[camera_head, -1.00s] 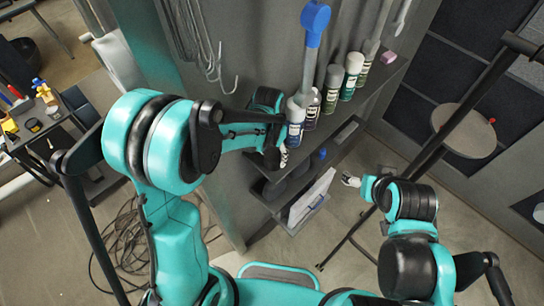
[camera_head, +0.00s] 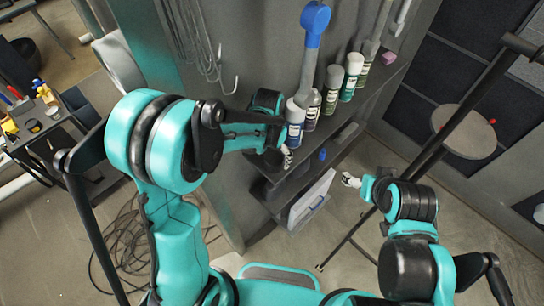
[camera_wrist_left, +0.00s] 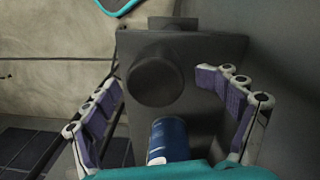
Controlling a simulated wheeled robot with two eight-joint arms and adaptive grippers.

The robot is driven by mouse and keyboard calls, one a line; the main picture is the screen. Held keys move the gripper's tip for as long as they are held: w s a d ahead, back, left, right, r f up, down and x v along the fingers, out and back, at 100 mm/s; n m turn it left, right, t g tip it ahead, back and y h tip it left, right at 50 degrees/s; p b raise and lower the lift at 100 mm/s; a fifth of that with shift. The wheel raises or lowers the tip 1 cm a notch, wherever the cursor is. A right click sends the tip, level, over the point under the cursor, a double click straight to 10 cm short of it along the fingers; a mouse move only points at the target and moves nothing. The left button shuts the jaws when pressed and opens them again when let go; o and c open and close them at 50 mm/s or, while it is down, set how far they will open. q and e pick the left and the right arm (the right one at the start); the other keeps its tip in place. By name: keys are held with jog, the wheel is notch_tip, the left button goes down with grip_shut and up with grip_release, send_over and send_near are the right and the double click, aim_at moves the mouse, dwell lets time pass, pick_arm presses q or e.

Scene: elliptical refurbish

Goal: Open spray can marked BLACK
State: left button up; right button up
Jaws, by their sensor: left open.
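Several spray cans stand in a row on a shelf. The nearest is a blue can with a white cap (camera_head: 295,125), then a grey can (camera_head: 312,108), a dark can with a grey cap (camera_head: 331,92) and a green can with a white cap (camera_head: 351,78). Their label words are too small to read, so I cannot tell which is marked BLACK. My left gripper (camera_head: 287,158) is open beside and below the blue can. In the left wrist view, a blue cylinder (camera_wrist_left: 170,140) shows between its spread fingers. My right gripper (camera_head: 350,180) is off to the right, apart from the shelf.
A tool with a blue head (camera_head: 315,18) hangs above the cans. A white panel (camera_head: 311,200) stands low by the shelf. In the wrist view, a dark round part (camera_wrist_left: 155,76) is behind the blue cylinder.

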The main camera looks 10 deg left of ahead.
aim_at(271, 156)
pick_arm(q)
notch_tip(271, 156, up, 12)
jog(key=p, duration=0.1)
jog(key=shift+a+f, duration=0.15)
jog(key=shift+a, duration=0.1)
pick_arm(e)
jog(key=shift+r, duration=0.55)
pick_arm(q)
jog(key=shift+w, duration=0.1)
